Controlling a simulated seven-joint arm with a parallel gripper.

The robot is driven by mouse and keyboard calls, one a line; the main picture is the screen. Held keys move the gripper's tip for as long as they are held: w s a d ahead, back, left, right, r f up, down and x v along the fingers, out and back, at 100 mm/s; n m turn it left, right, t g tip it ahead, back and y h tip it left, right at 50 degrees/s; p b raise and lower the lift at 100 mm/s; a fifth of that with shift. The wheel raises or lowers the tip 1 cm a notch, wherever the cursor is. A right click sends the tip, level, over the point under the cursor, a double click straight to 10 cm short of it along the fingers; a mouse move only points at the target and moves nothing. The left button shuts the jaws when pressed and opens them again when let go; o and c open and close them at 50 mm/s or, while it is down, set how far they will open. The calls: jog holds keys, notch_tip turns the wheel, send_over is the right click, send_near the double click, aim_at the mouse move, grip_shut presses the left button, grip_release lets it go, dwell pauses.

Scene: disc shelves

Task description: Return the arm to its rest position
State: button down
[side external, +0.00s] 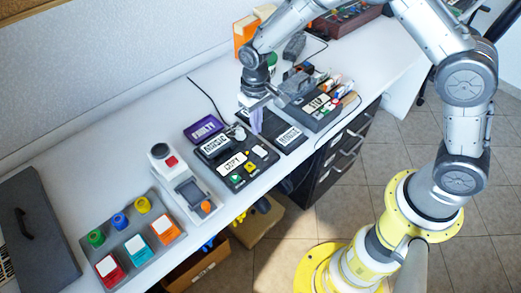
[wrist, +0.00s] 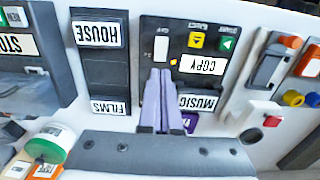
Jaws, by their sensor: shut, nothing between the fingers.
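My gripper (side external: 256,125) has pale purple fingers pointing down over the black panels in the middle of the bench. The fingers are shut together and empty. In the wrist view the closed fingertips (wrist: 161,72) appear over the copy panel (wrist: 188,80), near its COPY label and over part of its lower edge. In the side view that panel (side external: 250,150) carries the COPY and MUSIC labels and coloured buttons. A dark shelf (wrist: 103,68) labelled HOUSE and FILMS lies beside it; in the side view my gripper hides part of this shelf (side external: 272,127).
A STOP panel (side external: 323,118) with pens or tools lies to the right. A purple-labelled box (side external: 203,129) stands behind the copy panel. A red-button device (side external: 180,178), a tray of coloured pieces (side external: 128,255) and a dark case (side external: 40,245) stand left. Bare bench shows along the wall.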

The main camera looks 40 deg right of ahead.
jog(key=s+d+r+t, duration=0.2)
jog(key=r, duration=0.6)
jog(key=s+d+r+m+t, duration=0.1)
jog(key=d+r, duration=0.1)
jog(key=r, duration=0.5)
jog(key=s+d+r+t, duration=0.2)
jog(key=d+r, duration=0.1)
jog(key=r, duration=0.5)
jog(key=s+d+r+t, duration=0.1)
jog(key=s+r, duration=0.2)
jog(key=s, duration=0.4)
jog(key=s+d+r, duration=0.2)
jog(key=s, duration=0.4)
jog(key=s+f+n, duration=0.1)
jog(key=s+f, duration=0.4)
jog(key=s, duration=0.4)
jog(key=shift+d, duration=0.25)
jog(key=shift+r, duration=0.1)
